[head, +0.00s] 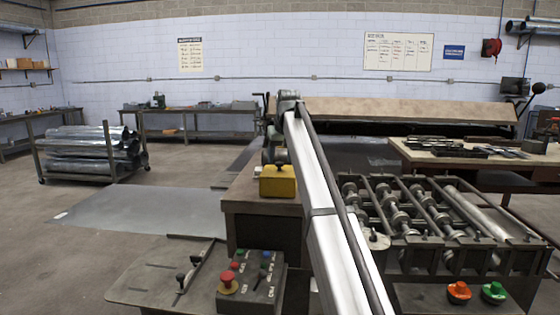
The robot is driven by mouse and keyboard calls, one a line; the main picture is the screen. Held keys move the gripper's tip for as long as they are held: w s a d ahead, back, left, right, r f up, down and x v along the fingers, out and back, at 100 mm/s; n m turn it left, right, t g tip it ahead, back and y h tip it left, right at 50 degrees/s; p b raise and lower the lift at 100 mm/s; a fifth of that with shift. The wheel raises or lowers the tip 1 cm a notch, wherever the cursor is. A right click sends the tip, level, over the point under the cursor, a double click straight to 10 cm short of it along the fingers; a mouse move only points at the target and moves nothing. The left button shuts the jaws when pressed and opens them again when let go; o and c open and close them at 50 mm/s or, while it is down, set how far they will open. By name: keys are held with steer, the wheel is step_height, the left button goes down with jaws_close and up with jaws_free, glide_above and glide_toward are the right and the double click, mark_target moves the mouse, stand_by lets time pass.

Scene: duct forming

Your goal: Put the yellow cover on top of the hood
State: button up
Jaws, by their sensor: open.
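The yellow cover (278,181) is a small boxy piece near the middle of the head view. It sits at the near end of the bench top (258,207), just left of a long bright metal beam (322,220). A small dark knob-like part shows at its top edge, and grey mechanism parts (288,103) stand behind and above it. I cannot tell for sure which part is the hood. I cannot make out my gripper in this view.
A control box (250,285) with a red stop button stands at the front left. A roller machine (430,220) fills the right, with orange and green buttons in front. A cart of metal ducts (90,150) stands at the left. The floor between is mostly clear, with a grey sheet (145,212).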

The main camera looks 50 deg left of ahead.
steer(key=v, duration=1)
steer(key=shift+d, duration=0.1)
